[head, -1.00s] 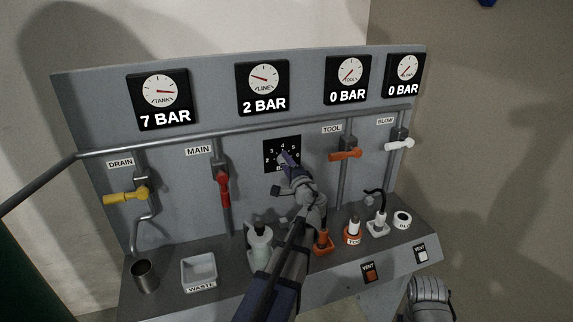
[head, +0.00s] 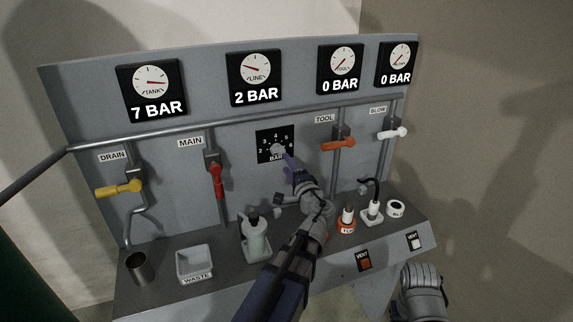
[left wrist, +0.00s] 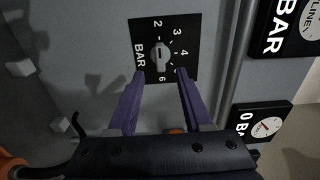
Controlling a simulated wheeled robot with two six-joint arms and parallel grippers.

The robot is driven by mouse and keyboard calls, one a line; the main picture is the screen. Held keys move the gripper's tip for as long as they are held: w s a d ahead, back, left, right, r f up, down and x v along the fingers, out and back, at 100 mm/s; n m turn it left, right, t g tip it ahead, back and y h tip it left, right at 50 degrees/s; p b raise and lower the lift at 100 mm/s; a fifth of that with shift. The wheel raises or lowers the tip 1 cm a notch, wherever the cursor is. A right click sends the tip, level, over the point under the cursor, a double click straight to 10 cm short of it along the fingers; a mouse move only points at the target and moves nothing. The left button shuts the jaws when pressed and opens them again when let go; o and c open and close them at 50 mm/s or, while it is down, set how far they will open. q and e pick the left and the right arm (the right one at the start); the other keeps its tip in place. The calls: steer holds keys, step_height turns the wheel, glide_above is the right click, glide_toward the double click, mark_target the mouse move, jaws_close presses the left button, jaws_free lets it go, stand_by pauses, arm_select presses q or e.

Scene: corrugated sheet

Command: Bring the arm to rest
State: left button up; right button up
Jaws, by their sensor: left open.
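My left gripper (head: 288,163) is in front of the panel, just below and right of the regulator knob (head: 277,149) on its black BAR dial plate (head: 262,146). In the left wrist view its two purple fingers (left wrist: 160,80) are spread with nothing between them. The knob (left wrist: 159,57) shows just beyond the fingertips and looks clear of them. The line gauge (head: 254,77) reads 2 BAR. The tank gauge (head: 152,91) reads 7 BAR. The tool gauge (head: 341,68) and blow gauge (head: 396,63) read 0 BAR.
The yellow drain lever (head: 118,188), red main lever (head: 217,181), orange tool lever (head: 338,144) and white blow lever (head: 392,133) stick out from the panel.

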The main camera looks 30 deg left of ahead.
stand_by(0.4)
arm_select(q)
steer(key=s+d+f+n+g+h, duration=0.1)
steer(key=s+d+f+g+h, duration=0.3)
steer(key=s+d+f, duration=0.3)
steer(key=s+d+f+n+g+h, duration=0.1)
steer(key=s+d+f+g+h, duration=0.3)
steer(key=d, duration=0.9)
steer(key=s+d+f+n+g+h, duration=0.2)
steer(key=s+d+f+g+h, duration=0.1)
steer(key=s+d+f, duration=0.7)
steer(key=shift+s+d+f+g+h, duration=0.4)
steer(key=shift+s+d+h, duration=0.2)
steer(key=shift+s+h, duration=0.15)
